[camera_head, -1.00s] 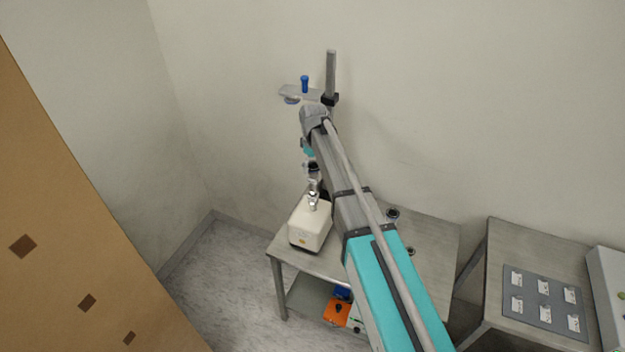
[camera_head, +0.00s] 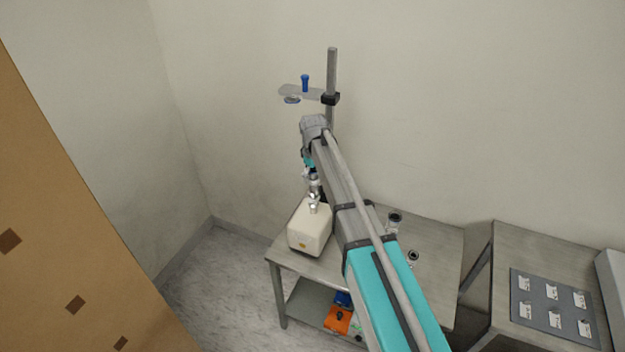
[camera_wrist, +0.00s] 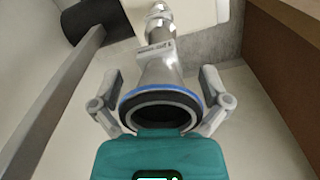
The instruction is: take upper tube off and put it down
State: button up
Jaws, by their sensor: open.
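The upper tube (camera_wrist: 157,75) is a grey metal tube with a wide flange, a blue ring and a dark open mouth. It stands upright on a narrower metal fitting (camera_wrist: 159,12) above the white pump box (camera_head: 310,228). My gripper (camera_wrist: 161,80) is open, with one finger on each side of the tube. Gaps show between both fingers and the tube, and the teal palm is close to the flange. In the head view the tube (camera_head: 313,182) is small and partly hidden by my wrist and gripper.
The box stands on a metal table (camera_head: 436,238). Behind it rises a vertical post (camera_head: 331,70) with a bracket (camera_head: 290,92) carrying a blue-topped part (camera_head: 305,83). Two dark-mouthed fittings (camera_head: 394,220) (camera_head: 412,258) stand on the table at right. A brown panel (camera_head: 60,200) is at left.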

jog(key=c, duration=1.1)
jog(key=shift+r, duration=0.15)
jog(key=shift+r+p, duration=0.45)
jog(key=shift+p, duration=0.15)
jog(key=shift+c, duration=0.8)
jog(key=shift+r+p, duration=0.6)
jog(key=shift+p, duration=0.05)
jog(key=s+r+p, duration=0.1)
jog(key=r+p, duration=0.1)
jog(key=s+d+r+p, duration=0.1)
jog(key=s+r+p, duration=0.2)
jog(key=r+p, duration=0.1)
jog(key=shift+s+d+r+p, duration=0.3)
jog(key=shift+s+r+p, duration=0.05)
jog(key=shift+r+p, duration=0.05)
jog(key=s+d+r+p, duration=0.1)
jog(key=s, duration=0.2)
jog(key=s+d+r+p, duration=0.1)
jog(key=s, duration=0.1)
jog(key=s+d+r+p, duration=0.1)
jog(key=s, duration=0.2)
jog(key=shift+s+r+p, duration=0.3)
jog(key=shift+r+p, duration=0.05)
jog(key=shift+r, duration=0.05)
jog(key=shift+a+r, duration=0.1)
jog(key=shift+r, duration=0.1)
jog(key=shift+c, duration=0.2)
